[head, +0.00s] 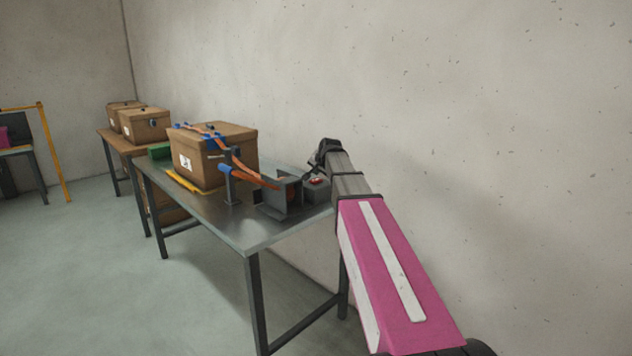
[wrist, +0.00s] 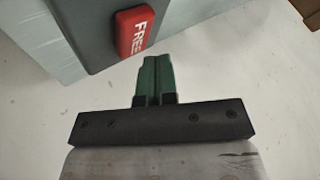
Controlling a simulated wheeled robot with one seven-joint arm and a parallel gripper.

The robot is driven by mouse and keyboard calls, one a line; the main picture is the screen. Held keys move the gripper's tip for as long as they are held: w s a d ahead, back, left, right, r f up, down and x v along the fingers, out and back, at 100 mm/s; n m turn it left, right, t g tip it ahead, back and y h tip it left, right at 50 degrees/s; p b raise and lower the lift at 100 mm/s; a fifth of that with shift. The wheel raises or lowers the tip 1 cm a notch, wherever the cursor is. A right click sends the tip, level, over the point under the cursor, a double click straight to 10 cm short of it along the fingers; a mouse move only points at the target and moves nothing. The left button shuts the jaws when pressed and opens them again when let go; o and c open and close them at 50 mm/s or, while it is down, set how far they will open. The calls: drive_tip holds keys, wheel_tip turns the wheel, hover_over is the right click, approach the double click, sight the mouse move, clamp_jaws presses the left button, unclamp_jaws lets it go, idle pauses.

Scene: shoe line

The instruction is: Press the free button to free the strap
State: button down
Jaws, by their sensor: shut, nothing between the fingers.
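The free button (wrist: 135,32) is a red block with white lettering "FREE", on a dark grey box, at the top of the wrist view. My gripper (wrist: 156,62) is shut and empty, its green fingers together just below and right of the button. I cannot tell whether the fingertips touch it. In the head view the button (head: 317,181) shows as a small red spot on a grey box (head: 316,192) at the table's right end, with my gripper (head: 318,165) close above it. The orange strap (head: 243,168) runs over a brown carton (head: 222,150) towards a dark bracket (head: 280,197).
The metal table (head: 240,231) stands along the wall. A post with a blue top (head: 228,173) stands in front of the strap. More cartons (head: 145,124) sit on a farther table. The floor at left is open.

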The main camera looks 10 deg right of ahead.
sight(318, 180)
drive_tip(key=shift+r, duration=2.55)
drive_tip(key=shift+s, duration=0.15)
